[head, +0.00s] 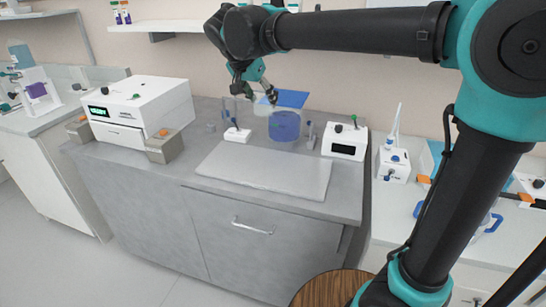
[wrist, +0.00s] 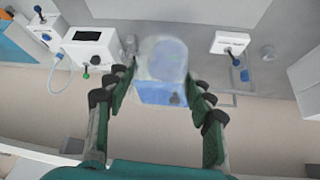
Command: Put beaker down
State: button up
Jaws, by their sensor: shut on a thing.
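A clear beaker (head: 263,106) is between the fingers of my gripper (head: 256,92), above the back of the grey bench (head: 205,165). In the wrist view the see-through beaker (wrist: 147,60) shows between and just beyond the two fingers of my gripper (wrist: 158,88), which are shut on its sides. A round blue shape (head: 284,126) shows behind or through the glass; I cannot tell if it is the beaker's content or a separate vessel. I cannot tell whether the beaker's base touches anything.
A blue panel (head: 293,98) is at the back. A small white stirrer-like device (head: 237,134) stands left of the beaker, a white box with a dark display (head: 345,142) right. A pale flat board (head: 265,176) lies bare in front. A large white machine (head: 140,108) stands far left.

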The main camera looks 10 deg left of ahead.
jog(key=shift+w+f, duration=0.1)
jog(key=shift+f, duration=0.2)
notch_tip(320, 180, down, 19)
jog(key=shift+f, duration=0.1)
jog(key=shift+f, duration=0.1)
jog(key=o, duration=1.2)
jog(key=shift+c, duration=0.2)
jog(key=v, duration=1.2)
